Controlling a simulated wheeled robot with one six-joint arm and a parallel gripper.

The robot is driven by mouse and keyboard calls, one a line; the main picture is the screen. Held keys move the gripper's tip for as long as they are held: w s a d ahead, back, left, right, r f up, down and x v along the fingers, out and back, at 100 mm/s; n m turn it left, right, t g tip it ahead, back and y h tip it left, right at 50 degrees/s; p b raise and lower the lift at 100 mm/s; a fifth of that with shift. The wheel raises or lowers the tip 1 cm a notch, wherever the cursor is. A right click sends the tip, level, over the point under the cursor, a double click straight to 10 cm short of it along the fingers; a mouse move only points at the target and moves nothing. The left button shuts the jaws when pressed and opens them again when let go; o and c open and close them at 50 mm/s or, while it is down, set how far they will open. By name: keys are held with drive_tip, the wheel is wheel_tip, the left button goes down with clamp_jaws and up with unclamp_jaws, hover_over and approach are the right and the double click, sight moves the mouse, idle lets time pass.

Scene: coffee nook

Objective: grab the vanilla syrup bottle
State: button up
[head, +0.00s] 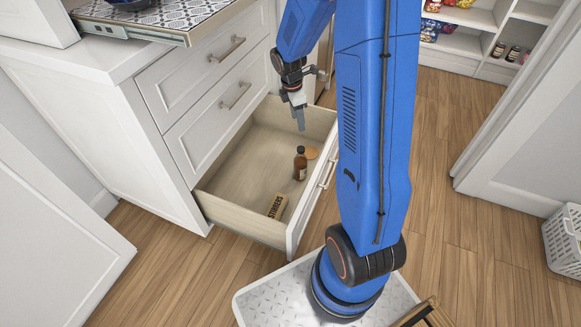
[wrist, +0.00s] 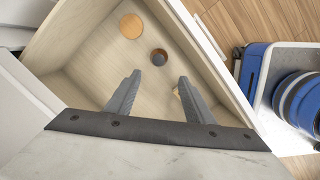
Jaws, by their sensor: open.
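A brown bottle (head: 300,163) with a dark cap stands upright in the open bottom drawer (head: 240,165). Its label is too small to read. The wrist view shows it from above as a small dark round top (wrist: 159,57). My gripper (head: 299,122) is over the drawer, above and apart from the bottle. In the wrist view my gripper (wrist: 153,85) has its two fingers spread with nothing between them, and the bottle lies beyond the fingertips.
A round tan disc (wrist: 131,26) lies beside the bottle. The drawer front (head: 312,198) and walls surround them. Closed drawers (head: 228,95) are above. Much of the drawer floor is bare.

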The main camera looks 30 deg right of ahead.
drive_tip(key=w+f, duration=0.1)
drive_tip(key=f, duration=0.1)
approach(301, 148)
drive_tip(key=shift+n, duration=0.4)
drive_tip(key=f, duration=0.5)
drive_tip(key=shift+w+d+f, duration=0.25)
drive_tip(key=shift+d, duration=0.05)
drive_tip(key=shift+s+d+f, duration=0.1)
drive_tip(key=shift+d+f, duration=0.05)
drive_tip(key=shift+f, duration=0.7)
drive_tip(key=shift+s+d+f, duration=0.1)
drive_tip(key=shift+d+f, duration=0.05)
drive_tip(key=shift+f, duration=0.75)
drive_tip(key=shift+s+d+f, duration=0.1)
drive_tip(key=shift+d+f, duration=0.05)
drive_tip(key=shift+f, duration=0.7)
clamp_jaws()
